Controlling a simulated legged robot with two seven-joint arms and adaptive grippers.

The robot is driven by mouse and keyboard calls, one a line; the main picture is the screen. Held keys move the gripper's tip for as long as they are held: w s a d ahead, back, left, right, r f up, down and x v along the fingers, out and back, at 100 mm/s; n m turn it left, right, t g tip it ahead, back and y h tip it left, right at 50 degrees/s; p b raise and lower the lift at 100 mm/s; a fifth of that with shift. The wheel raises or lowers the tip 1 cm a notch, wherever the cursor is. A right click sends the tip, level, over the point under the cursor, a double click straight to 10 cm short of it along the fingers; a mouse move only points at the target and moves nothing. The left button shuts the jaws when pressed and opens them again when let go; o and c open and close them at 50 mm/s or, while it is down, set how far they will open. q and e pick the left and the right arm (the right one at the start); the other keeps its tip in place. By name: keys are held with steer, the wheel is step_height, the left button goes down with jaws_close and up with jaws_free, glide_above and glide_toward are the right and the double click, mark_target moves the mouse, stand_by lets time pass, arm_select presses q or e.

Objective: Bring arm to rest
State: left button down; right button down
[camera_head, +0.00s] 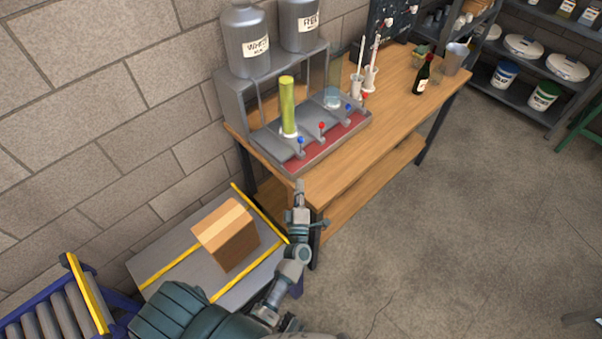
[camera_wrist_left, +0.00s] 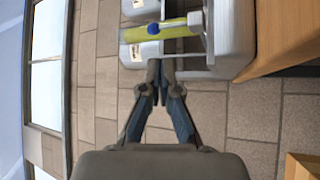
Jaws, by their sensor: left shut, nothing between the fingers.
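My left arm reaches up from the bottom of the head view. My left gripper (camera_head: 299,188) is in front of the near left corner of the wooden table, below the dispenser. Its fingers are shut with nothing between them. In the left wrist view the gripper (camera_wrist_left: 160,68) has its fingertips together, pointing towards the dispenser and the wall. Whether the fingertips touch anything is hard to tell, but no object is held. My right gripper does not show.
A two-tank dispenser (camera_head: 232,98) with a yellow-green cylinder (camera_head: 288,106) stands on the wooden table (camera_head: 395,108). A dark bottle (camera_head: 422,76) stands further right. A cardboard box (camera_head: 226,236) sits on a grey platform (camera_head: 160,262) left of my arm. The floor at right is clear.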

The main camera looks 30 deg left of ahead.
arm_select(q)
steer(key=shift+s+d+f, duration=0.1)
steer(key=shift+s+f, duration=0.05)
steer(key=shift+s, duration=0.35)
steer(key=shift+s+d+f, duration=0.1)
steer(key=shift+s, duration=0.35)
steer(key=shift+w+d, duration=0.1)
